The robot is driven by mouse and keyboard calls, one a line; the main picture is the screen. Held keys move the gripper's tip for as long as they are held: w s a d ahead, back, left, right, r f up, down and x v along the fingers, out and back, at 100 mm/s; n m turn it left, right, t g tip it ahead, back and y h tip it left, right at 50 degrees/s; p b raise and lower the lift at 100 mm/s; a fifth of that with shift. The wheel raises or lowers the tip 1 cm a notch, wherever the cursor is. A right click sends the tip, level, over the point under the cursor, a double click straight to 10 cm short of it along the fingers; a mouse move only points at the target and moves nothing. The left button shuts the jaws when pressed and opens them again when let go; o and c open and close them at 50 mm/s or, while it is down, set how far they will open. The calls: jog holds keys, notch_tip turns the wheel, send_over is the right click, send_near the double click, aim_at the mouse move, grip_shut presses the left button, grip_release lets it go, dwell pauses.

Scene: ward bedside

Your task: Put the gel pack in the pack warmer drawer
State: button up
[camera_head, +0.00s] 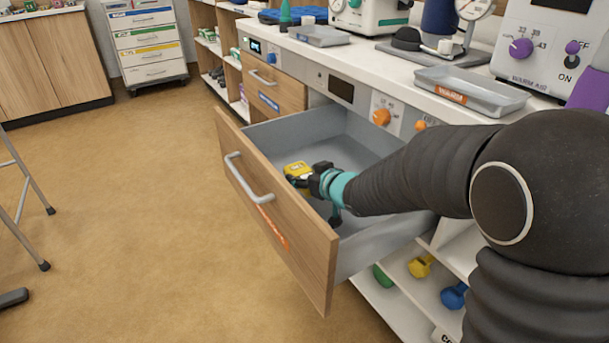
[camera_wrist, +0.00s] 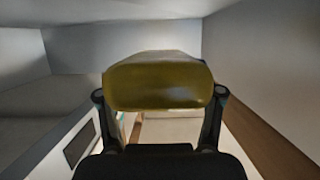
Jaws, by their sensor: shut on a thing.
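The pack warmer drawer (camera_head: 300,246) stands pulled out from the counter in the head view, with a wooden front, a pale handle and grey inner walls. My gripper (camera_head: 304,180) is inside the drawer's opening, close behind the front panel. It is shut on a yellow gel pack (camera_head: 296,169). In the wrist view the gel pack (camera_wrist: 160,82) sits between the two black fingers, with grey drawer walls around it. Whether the pack touches the drawer floor cannot be told. My arm hides the drawer's near right part.
A shut drawer (camera_head: 272,86) with a blue label is farther left. The counter above holds a grey tray (camera_head: 474,90) and devices. Orange knobs (camera_head: 381,117) sit on the counter's face. Coloured dumbbells (camera_head: 420,266) lie on a shelf below.

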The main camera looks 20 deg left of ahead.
jog(key=shift+f+b, duration=0.3)
jog(key=shift+f, duration=0.2)
jog(key=o, duration=1.3)
jog(key=shift+r, duration=0.15)
jog(key=shift+s+d+r+p, duration=0.1)
jog(key=shift+r+p, duration=0.5)
jog(key=shift+r, duration=0.1)
jog(key=v, duration=0.7)
